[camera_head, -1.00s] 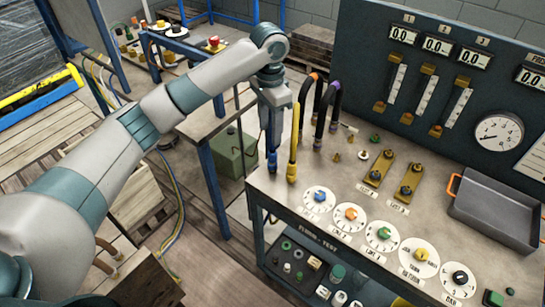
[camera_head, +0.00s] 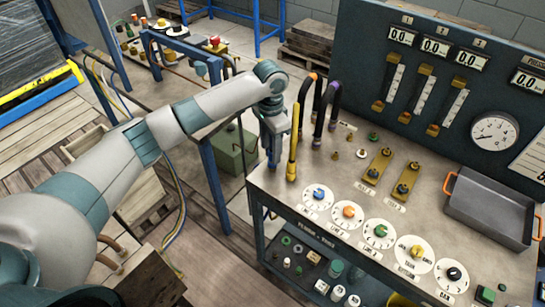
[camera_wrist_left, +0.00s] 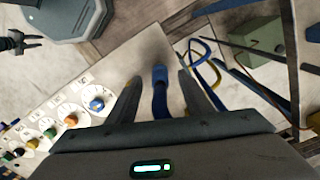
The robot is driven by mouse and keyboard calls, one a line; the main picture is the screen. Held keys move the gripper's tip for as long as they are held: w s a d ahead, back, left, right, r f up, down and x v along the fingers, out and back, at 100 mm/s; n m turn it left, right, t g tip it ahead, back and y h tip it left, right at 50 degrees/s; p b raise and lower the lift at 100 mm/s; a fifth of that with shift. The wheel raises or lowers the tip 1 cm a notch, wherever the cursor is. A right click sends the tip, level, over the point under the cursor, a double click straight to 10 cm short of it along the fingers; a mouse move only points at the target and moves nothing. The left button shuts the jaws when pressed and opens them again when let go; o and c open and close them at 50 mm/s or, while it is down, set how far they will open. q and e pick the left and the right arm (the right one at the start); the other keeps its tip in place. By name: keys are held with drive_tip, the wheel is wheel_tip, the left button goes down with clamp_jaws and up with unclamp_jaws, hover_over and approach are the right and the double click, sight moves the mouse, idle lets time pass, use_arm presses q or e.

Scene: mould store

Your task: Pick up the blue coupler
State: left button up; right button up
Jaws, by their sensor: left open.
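My left gripper (camera_head: 272,160) is over the left edge of the test bench, pointing down. In the left wrist view its two fingers (camera_wrist_left: 157,90) are apart. The blue coupler (camera_wrist_left: 159,75) shows between them, on the end of a short blue hose (camera_wrist_left: 160,103). I see no clear contact with either finger. In the head view the blue coupler is hidden by the gripper. A dark forked shape (camera_wrist_left: 20,42) at the left edge of the wrist view looks like my right gripper; its jaw opening is unclear.
A yellow hose (camera_head: 293,145) stands close to the right of my left gripper, with black hoses (camera_head: 318,110) behind it. Numbered dials (camera_head: 348,214) line the bench front (camera_head: 262,182). A grey tray (camera_head: 490,208) is at the right. A green box (camera_head: 233,150) is on the floor.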

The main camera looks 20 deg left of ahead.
use_arm(q)
drive_tip(key=shift+f+p, duration=0.3)
drive_tip(key=shift+f, duration=0.05)
wheel_tip(320, 180, down, 3)
drive_tip(key=shift+d+f+p, duration=0.1)
drive_tip(key=shift+d+p, duration=0.05)
drive_tip(key=shift+p, duration=0.55)
drive_tip(key=shift+w+f, duration=0.1)
drive_tip(key=shift+f, duration=0.4)
clamp_jaws()
